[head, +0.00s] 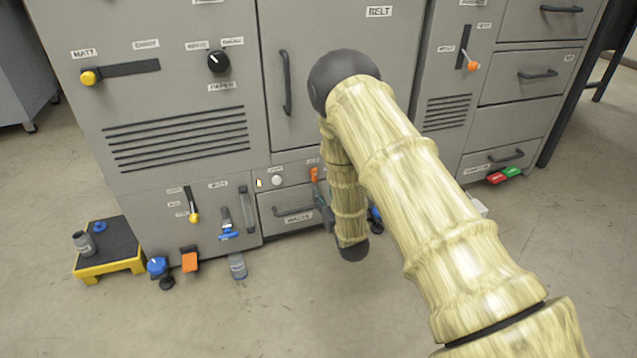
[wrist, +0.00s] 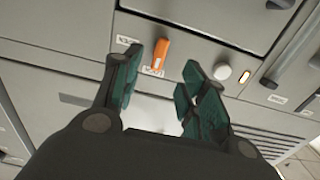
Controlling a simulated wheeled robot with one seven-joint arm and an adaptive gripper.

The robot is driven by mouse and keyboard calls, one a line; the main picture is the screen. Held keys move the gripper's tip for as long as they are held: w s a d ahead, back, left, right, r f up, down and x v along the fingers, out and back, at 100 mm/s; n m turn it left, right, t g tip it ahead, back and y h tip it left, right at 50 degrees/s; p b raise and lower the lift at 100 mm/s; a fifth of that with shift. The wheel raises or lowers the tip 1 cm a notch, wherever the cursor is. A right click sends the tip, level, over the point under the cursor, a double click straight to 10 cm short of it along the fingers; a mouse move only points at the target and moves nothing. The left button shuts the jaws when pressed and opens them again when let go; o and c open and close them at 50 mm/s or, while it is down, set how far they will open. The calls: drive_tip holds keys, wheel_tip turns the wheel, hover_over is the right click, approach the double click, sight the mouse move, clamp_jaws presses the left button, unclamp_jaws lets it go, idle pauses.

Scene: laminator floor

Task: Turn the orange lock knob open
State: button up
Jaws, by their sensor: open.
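The orange lock knob (wrist: 161,53) is a narrow upright bar on the grey panel in the wrist view, slightly tilted. Small labels sit at its side and at its lower end. It also shows in the head view (head: 314,174), small, on the strip above the lower drawer. My gripper (wrist: 162,70) is open and empty, its dark teal-padded fingers on either side of the knob in the picture. I cannot tell how far the fingertips are from the panel. In the head view my gripper (head: 322,205) is mostly hidden behind my arm, close to the knob.
A white round button (wrist: 222,72) and a lit indicator (wrist: 245,76) sit beside the knob. The lower drawer (head: 292,212) is shut. An orange-tipped lever (head: 472,66) is on the right cabinet. A yellow step stool (head: 108,264) and several small items stand on the floor at left.

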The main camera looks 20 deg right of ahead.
sight(316, 177)
drive_tip(key=w+b, duration=0.1)
drive_tip(key=w, duration=0.1)
drive_tip(key=w+b, duration=0.1)
drive_tip(key=w, duration=0.2)
drive_tip(key=w+b, duration=0.1)
drive_tip(key=w, duration=0.1)
drive_tip(key=shift+w+a+f, duration=0.1)
drive_tip(key=shift+w+a, duration=0.15)
drive_tip(key=shift+w, duration=0.1)
drive_tip(key=shift+w+b, duration=0.35)
drive_tip(key=shift+w, duration=0.25)
clamp_jaws()
drive_tip(key=shift+d, duration=0.2)
